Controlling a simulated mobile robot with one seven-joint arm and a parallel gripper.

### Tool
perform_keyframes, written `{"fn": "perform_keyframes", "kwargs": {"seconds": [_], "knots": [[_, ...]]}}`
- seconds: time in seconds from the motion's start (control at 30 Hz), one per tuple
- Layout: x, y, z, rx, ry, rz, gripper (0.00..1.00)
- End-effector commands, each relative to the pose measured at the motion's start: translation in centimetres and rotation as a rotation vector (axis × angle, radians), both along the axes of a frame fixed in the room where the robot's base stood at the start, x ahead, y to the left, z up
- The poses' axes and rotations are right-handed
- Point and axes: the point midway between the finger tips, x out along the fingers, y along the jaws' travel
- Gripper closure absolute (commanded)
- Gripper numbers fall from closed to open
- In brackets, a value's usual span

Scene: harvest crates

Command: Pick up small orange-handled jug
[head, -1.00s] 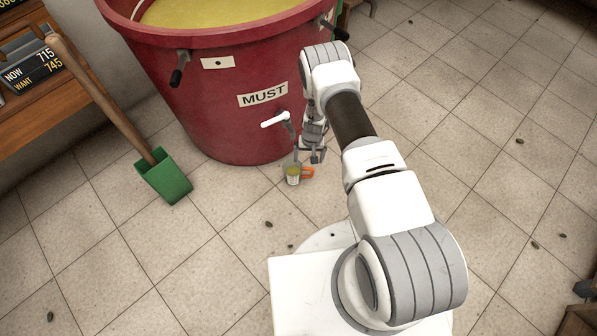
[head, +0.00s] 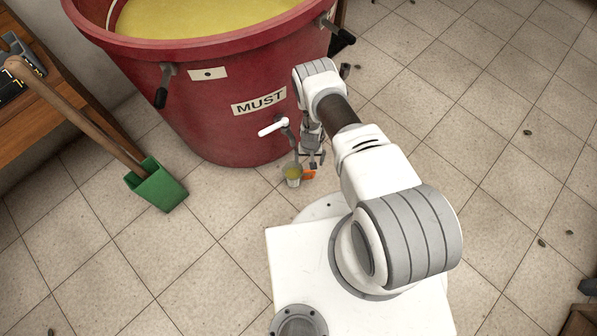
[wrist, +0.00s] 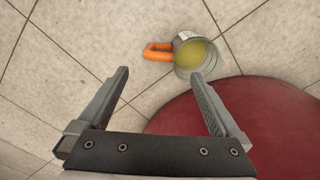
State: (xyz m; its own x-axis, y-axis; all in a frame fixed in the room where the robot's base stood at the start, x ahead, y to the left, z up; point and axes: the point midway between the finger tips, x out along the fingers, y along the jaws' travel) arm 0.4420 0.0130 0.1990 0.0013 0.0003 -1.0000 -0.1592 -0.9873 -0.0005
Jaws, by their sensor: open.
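The small jug (head: 293,176) with an orange handle (head: 309,175) is at the foot of the red vat, below the white-levered tap (head: 283,126). In the wrist view the jug (wrist: 197,60) holds yellow liquid and its orange handle (wrist: 158,51) points left. My gripper (head: 316,160) is close by the handle in the head view. In the wrist view my gripper (wrist: 160,78) is open and empty, with the handle beyond the fingertips, between their lines. The jug body lies beyond the right fingertip. I cannot tell whether anything touches.
The red vat (head: 215,125) labelled MUST holds yellow liquid and stands close behind the jug. A green wooden-handled shovel (head: 158,186) stands to the left, by a wooden bench (head: 48,112). The tiled floor (head: 215,240) in front is mostly clear.

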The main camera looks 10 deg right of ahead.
Motion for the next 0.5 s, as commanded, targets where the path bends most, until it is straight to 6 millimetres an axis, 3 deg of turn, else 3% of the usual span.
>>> {"fn": "perform_keyframes", "kwargs": {"seconds": [0.03, 0.2, 0.5], "knots": [[-0.2, 0.0, -1.5, -0.001, 0.003, 0.002, 0.00], [-0.1, 0.0, -4.6, -0.001, 0.002, 0.002, 0.00], [-0.1, 0.0, -6.8, -0.001, 0.002, 0.002, 0.00]]}}
